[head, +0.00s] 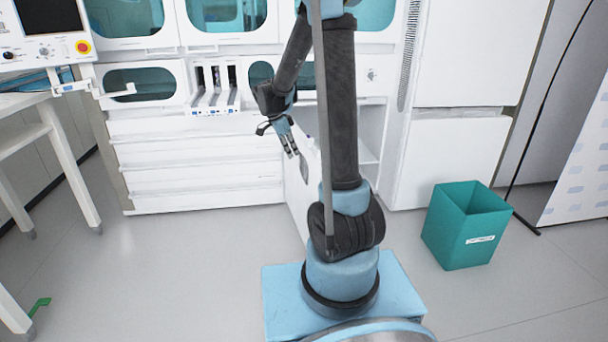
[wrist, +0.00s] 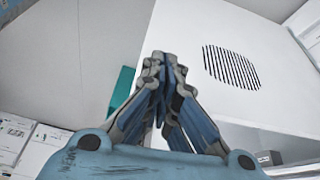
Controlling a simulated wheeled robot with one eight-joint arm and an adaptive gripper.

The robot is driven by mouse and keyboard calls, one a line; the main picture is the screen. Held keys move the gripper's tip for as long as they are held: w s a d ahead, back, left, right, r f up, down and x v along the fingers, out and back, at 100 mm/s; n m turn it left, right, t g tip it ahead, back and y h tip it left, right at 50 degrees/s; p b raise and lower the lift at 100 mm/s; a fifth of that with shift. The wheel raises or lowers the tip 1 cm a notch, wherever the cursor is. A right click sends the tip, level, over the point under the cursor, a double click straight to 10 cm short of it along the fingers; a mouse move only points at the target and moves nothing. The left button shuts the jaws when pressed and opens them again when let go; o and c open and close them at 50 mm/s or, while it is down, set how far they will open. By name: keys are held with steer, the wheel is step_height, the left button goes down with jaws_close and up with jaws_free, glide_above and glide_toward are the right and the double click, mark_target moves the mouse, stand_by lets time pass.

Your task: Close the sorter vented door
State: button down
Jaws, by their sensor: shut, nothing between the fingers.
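The sorter's white vented door (head: 298,205) stands open in the head view. It juts out from the lower right of the white sorter cabinet (head: 190,165) and is partly hidden by my arm. In the wrist view the door (wrist: 265,105) fills the upper right, with its dark slatted vent (wrist: 232,66) in plain sight. My gripper (head: 294,153) is shut and empty, pointing down close to the door's upper part. In the wrist view the closed fingertips (wrist: 161,62) overlap the door's left edge. I cannot tell whether they touch it.
A teal bin (head: 466,228) stands on the floor to the right, and a sliver of teal shows behind the fingers in the wrist view. A white table (head: 48,130) stands at the left. The floor (head: 190,265) left of my base is mostly clear.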

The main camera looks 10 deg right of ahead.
steer(key=w+d+f, duration=0.1)
steer(key=d+f, duration=0.6)
steer(key=f, duration=0.3)
steer(key=shift+w+m, duration=0.25)
steer(key=shift+m, duration=0.05)
stand_by(0.4)
